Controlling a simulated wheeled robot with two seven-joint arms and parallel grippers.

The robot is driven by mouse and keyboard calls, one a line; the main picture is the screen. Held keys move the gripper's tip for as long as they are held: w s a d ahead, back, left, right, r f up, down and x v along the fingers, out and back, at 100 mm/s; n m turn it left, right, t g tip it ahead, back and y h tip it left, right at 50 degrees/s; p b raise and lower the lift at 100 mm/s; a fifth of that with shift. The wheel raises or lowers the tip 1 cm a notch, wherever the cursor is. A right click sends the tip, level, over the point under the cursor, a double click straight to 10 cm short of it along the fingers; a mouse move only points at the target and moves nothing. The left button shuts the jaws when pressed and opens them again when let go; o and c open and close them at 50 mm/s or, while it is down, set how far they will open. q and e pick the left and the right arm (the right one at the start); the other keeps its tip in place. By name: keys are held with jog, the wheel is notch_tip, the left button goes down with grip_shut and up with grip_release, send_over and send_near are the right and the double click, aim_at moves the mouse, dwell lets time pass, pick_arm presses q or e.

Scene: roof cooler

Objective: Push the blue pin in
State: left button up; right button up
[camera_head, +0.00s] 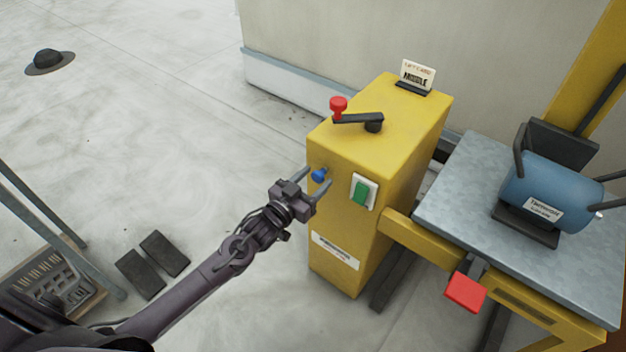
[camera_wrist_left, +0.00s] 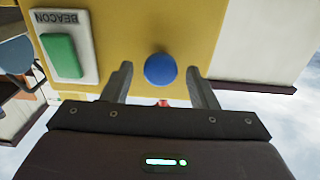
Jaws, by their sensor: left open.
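The blue pin (camera_head: 318,175) sticks out of the front face of the yellow cabinet (camera_head: 333,210), left of a green switch. In the left wrist view the round blue head of the pin (camera_wrist_left: 160,69) shows between my two fingers. My left gripper (camera_head: 314,179) is open in front of the cabinet, with one finger on each side of the pin. The fingers look apart from the pin head. Whether the fingertips touch the cabinet face is hard to tell. My right gripper is not in view.
A green rocker switch (camera_head: 362,192) on a white plate sits close right of the pin. A red-knobbed crank (camera_head: 357,119) is on the cabinet top. A red pedal (camera_head: 466,292) and a grey table (camera_head: 470,190) with a blue motor (camera_head: 550,190) stand at right.

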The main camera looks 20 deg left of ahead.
pick_arm(q)
jog(key=shift+s+a, duration=0.1)
jog(key=shift+s, duration=0.2)
jog(key=v, duration=0.7)
jog(key=shift+p, duration=0.4)
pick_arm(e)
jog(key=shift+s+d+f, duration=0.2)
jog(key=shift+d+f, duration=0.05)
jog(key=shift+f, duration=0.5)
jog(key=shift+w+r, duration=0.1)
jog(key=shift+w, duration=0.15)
